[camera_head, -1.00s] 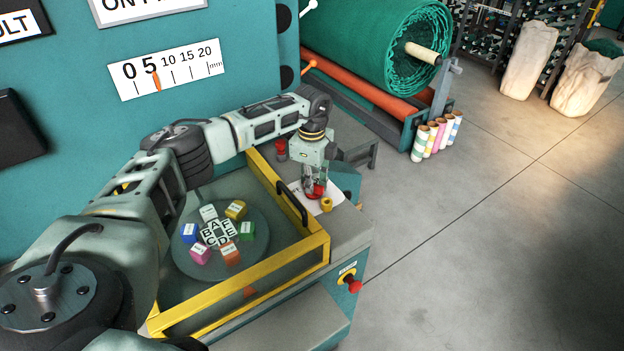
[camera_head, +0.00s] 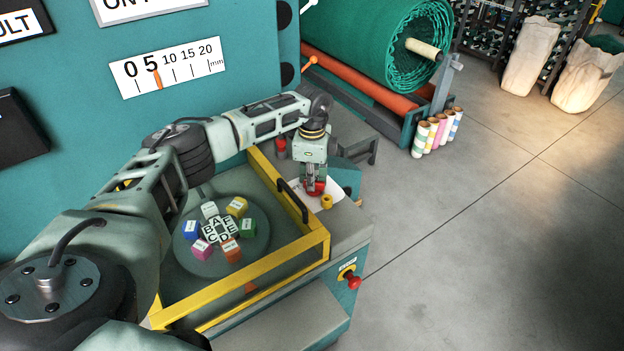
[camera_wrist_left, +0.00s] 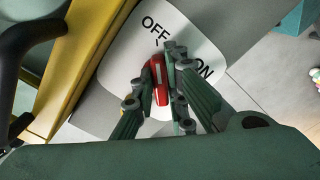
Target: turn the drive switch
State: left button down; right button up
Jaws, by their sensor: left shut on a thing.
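The drive switch (camera_wrist_left: 159,84) is a red knob with a white line, on a white plate (camera_wrist_left: 125,50) marked OFF and ON. In the wrist view its white line points close to the OFF mark and away from ON. My left gripper (camera_wrist_left: 155,98) is shut on the knob, with fingers on both sides of it. In the head view the red switch (camera_head: 314,188) shows under the left gripper (camera_head: 312,184), partly hidden by the fingers. My right gripper is not in view.
A yellow-framed guard (camera_head: 318,250) with a black handle (camera_head: 292,201) stands beside the switch, over a disc of coloured blocks. A small yellow knob (camera_head: 327,201) is close to the switch. A red push button (camera_head: 353,283) is on the front side. Open floor lies right.

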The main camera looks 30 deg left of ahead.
pick_arm(q)
jog(key=c, duration=2)
grip_release()
jog(key=shift+w+r, duration=0.1)
jog(key=shift+c, duration=0.2)
notch_tip(320, 180, up, 12)
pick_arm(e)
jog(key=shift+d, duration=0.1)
